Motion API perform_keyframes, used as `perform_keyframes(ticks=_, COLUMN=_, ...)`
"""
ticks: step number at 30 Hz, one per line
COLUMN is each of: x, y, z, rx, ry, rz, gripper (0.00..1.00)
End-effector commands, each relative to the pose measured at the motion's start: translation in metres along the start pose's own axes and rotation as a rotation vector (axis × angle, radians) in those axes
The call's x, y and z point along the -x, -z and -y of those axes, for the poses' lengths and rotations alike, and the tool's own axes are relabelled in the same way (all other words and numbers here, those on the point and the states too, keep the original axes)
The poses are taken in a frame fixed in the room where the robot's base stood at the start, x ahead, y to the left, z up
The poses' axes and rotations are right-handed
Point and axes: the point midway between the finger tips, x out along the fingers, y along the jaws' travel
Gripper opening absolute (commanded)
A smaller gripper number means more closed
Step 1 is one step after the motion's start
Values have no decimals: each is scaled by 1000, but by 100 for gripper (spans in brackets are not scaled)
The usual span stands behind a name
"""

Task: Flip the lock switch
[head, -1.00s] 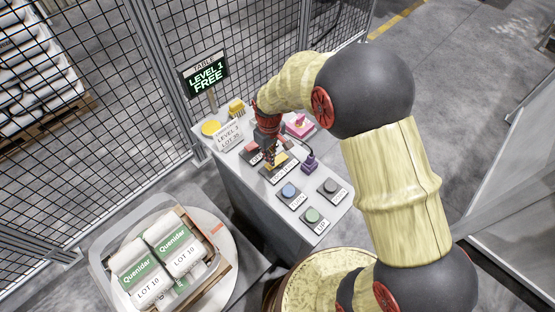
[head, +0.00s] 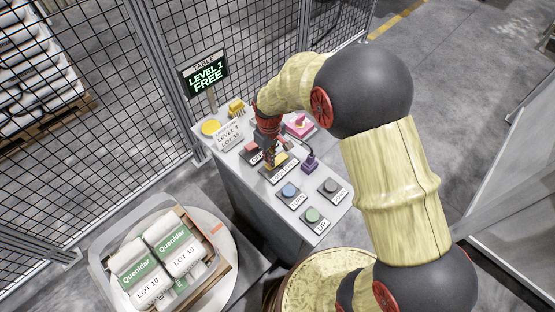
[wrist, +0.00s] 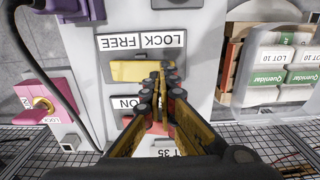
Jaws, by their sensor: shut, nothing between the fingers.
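The lock switch (wrist: 128,71) is a yellow piece on a dark base on the grey console, beside a plate (wrist: 142,41) reading LOCK and FREE, upside down in the wrist view. In the head view the yellow switch (head: 281,162) is partly hidden by my gripper. My gripper (wrist: 166,72) is shut and empty, its fingertips together at the side of the switch that lies nearer the FREE-to-LOCK label's right end in the wrist view. I cannot tell whether they touch it. In the head view my gripper (head: 270,163) points down at the console.
Blue (head: 289,190), green (head: 312,215) and dark (head: 330,186) buttons sit nearby. A red button (wrist: 140,124) lies under my fingers. Sacks (head: 176,246) lie left.

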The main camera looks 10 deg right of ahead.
Motion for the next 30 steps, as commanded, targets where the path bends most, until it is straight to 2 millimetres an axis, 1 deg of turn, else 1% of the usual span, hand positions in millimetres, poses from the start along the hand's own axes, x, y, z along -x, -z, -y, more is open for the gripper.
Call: perform_keyframes(ticks=30, x=-14, y=0, z=0, rx=0, ry=0, rz=1, gripper=0)
